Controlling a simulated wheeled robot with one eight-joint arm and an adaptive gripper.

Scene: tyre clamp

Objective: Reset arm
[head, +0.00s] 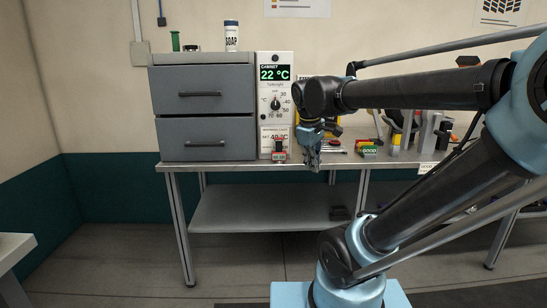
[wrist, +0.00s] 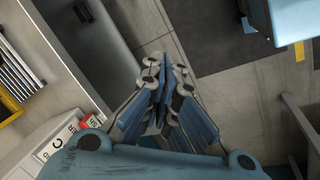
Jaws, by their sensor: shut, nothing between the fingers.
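My arm (head: 420,93) reaches in from the right in the head view, with its forearm roughly level. My gripper (head: 313,165) hangs from its end, pointing down, in front of the workbench's front edge. It also shows in the wrist view (wrist: 157,122), where its blue fingers are together with nothing between them. The floor lies below it in that view. A red item (head: 279,152) stands on the bench close to the left of my gripper in the head view.
The workbench (head: 230,166) carries a grey two-drawer unit (head: 203,103), both drawers shut, and a cabinet controller (head: 275,73) reading 22 °C. A soap bottle (head: 231,36) stands on the drawers. Tools and a green-labelled block (head: 370,151) lie to the right. A lower shelf (head: 260,212) is mostly bare.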

